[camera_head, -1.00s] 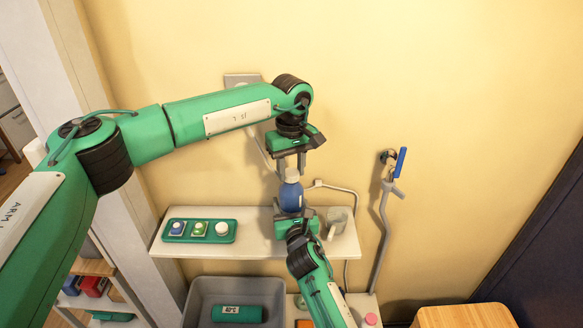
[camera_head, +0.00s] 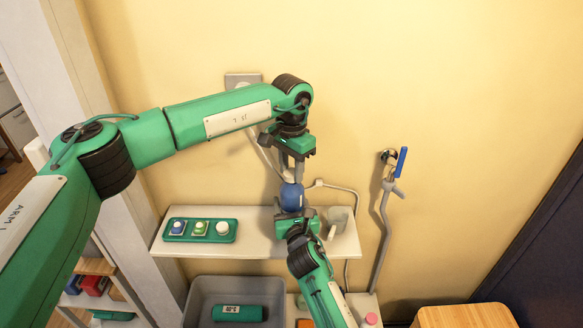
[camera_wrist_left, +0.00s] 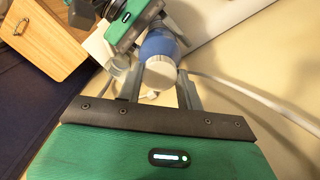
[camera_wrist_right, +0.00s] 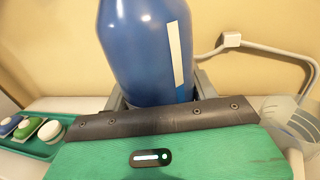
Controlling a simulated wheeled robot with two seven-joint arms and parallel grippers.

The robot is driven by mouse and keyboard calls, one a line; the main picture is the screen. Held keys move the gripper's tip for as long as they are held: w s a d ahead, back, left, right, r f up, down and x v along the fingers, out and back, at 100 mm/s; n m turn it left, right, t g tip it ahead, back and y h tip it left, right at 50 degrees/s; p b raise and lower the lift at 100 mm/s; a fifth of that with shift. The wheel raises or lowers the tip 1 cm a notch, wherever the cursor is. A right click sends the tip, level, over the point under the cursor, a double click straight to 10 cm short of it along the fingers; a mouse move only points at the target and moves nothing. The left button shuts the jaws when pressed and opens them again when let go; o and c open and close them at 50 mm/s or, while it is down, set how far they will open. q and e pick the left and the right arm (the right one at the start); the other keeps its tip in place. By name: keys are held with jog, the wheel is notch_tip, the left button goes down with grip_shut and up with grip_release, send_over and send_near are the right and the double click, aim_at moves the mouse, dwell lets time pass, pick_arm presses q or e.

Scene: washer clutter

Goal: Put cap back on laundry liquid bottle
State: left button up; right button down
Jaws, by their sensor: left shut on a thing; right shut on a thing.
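The blue laundry liquid bottle (camera_head: 291,197) stands upright above the shelf's front. My right gripper (camera_head: 298,213) is shut around its lower body; the bottle also fills the right wrist view (camera_wrist_right: 146,45). The white cap (camera_head: 288,174) is at the bottle's top, between the fingers of my left gripper (camera_head: 291,170), which comes down from above. In the left wrist view the round cap (camera_wrist_left: 160,75) lies in line with the blue bottle (camera_wrist_left: 158,44) below it. The bottle's neck is hidden, so I cannot tell how the cap sits on it.
A green tray (camera_head: 200,239) with detergent items is on the white shelf (camera_head: 258,245), left of the bottle. A clear measuring jug (camera_head: 337,222) is close on the right. A grey bin (camera_head: 197,300) is below. A pipe and blue-handled tap (camera_head: 401,162) are on the wall.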

pick_arm(q)
jog(key=o, duration=0.9)
jog(key=shift+r, duration=2.3)
jog(key=shift+c, duration=0.3)
